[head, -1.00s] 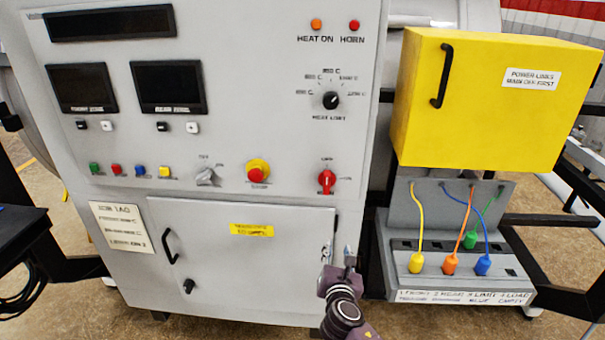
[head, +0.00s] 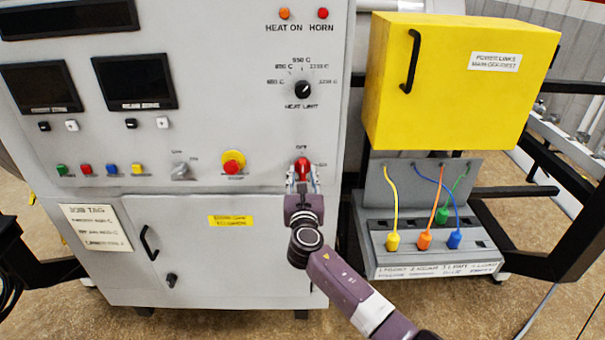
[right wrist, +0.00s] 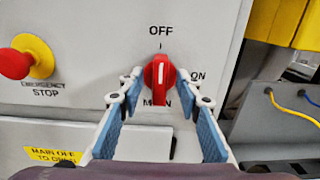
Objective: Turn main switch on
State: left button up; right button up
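The main switch is a red rotary knob (right wrist: 159,74) on the grey panel, with OFF printed above, ON to its right and MAIN below. Its white mark points up at OFF in the right wrist view. It also shows in the head view (head: 302,166). My right gripper (right wrist: 160,86) is open, with one finger on each side of the knob; I cannot tell whether either finger touches it. In the head view the right gripper (head: 302,184) reaches up to the knob from below. My left gripper is not in view.
A red emergency stop button (right wrist: 15,64) on a yellow collar sits left of the switch. A yellow box (head: 455,90) stands to the right, above a grey link panel (head: 435,264) with coloured cables. A cabinet door (head: 215,265) lies below.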

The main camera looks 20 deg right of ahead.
jog(key=shift+w, duration=0.1)
jog(key=shift+c, duration=0.4)
grip_shut()
jog(key=shift+f+m, duration=0.1)
jog(key=shift+m, duration=0.2)
jog(key=m+b, duration=0.2)
jog(key=m, duration=0.1)
jog(key=shift+d+f, duration=0.1)
jog(key=shift+f, duration=0.05)
jog(key=m+b, duration=0.3)
jog(key=m, duration=0.2)
jog(key=shift+d+f+m+b, duration=0.1)
jog(key=shift+d+m+b, duration=0.05)
jog(key=shift+m+b, duration=0.25)
jog(key=m+b, duration=0.2)
jog(key=m, duration=0.2)
jog(key=shift+f+m+b, duration=0.1)
jog(key=shift+m+b, duration=0.2)
jog(key=shift+d+m+b, duration=0.1)
jog(key=shift+m+b, duration=0.95)
jog(key=shift+m, duration=0.85)
